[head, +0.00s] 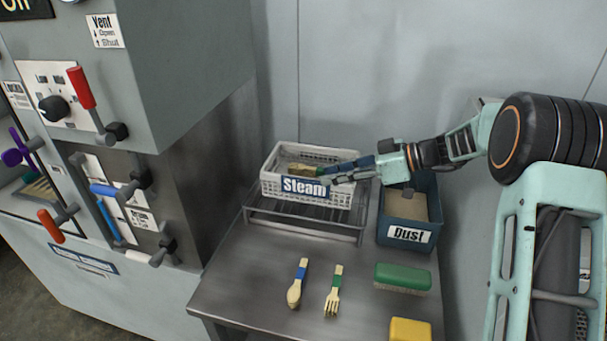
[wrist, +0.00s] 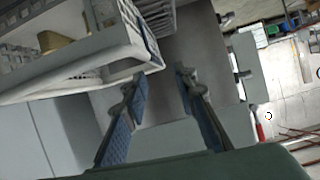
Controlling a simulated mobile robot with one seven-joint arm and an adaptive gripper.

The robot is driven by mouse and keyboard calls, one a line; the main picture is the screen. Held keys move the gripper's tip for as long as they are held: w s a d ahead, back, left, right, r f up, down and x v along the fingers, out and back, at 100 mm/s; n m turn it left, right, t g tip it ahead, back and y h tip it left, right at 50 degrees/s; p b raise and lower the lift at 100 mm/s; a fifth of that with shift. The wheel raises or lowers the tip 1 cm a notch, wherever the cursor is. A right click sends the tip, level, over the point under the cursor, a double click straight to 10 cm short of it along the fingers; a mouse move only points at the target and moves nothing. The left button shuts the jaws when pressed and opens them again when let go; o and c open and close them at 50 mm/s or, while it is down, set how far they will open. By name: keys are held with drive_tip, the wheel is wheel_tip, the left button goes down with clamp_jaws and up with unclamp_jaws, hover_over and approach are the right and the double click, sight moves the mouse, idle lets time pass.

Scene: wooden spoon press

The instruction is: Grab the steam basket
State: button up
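The white steam basket (head: 272,184), with a blue "Steam" label, stands upright on a metal rack on the table. A tan and green item (head: 300,169) lies inside it. My gripper (head: 330,175) is at the basket's right front, with its fingers by the rim near the label. In the wrist view, the basket (wrist: 85,64) fills the upper left. There my gripper (wrist: 161,74) is open with a clear gap. One fingertip overlaps the basket's corner in the picture; I cannot tell whether it touches. Nothing is gripped.
A dark blue "Dust" bin (head: 400,236) stands close right of the rack (head: 300,226), below my arm. The press machine (head: 195,60) stands left; a wall is behind.

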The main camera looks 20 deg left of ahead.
sight(311, 179)
drive_tip(key=shift+w+d+f+n+y, duration=0.3)
drive_tip(key=shift+w+d+f, duration=0.1)
drive_tip(key=shift+d+f, duration=0.2)
drive_tip(key=shift+a+f, duration=0.1)
drive_tip(key=shift+f, duration=0.05)
drive_tip(key=shift+r+p+x, duration=0.2)
drive_tip(key=shift+p+x, duration=0.4)
drive_tip(key=shift+x, duration=2.95)
drive_tip(key=shift+s+a, duration=0.1)
drive_tip(key=shift+c, duration=0.3)
clamp_jaws()
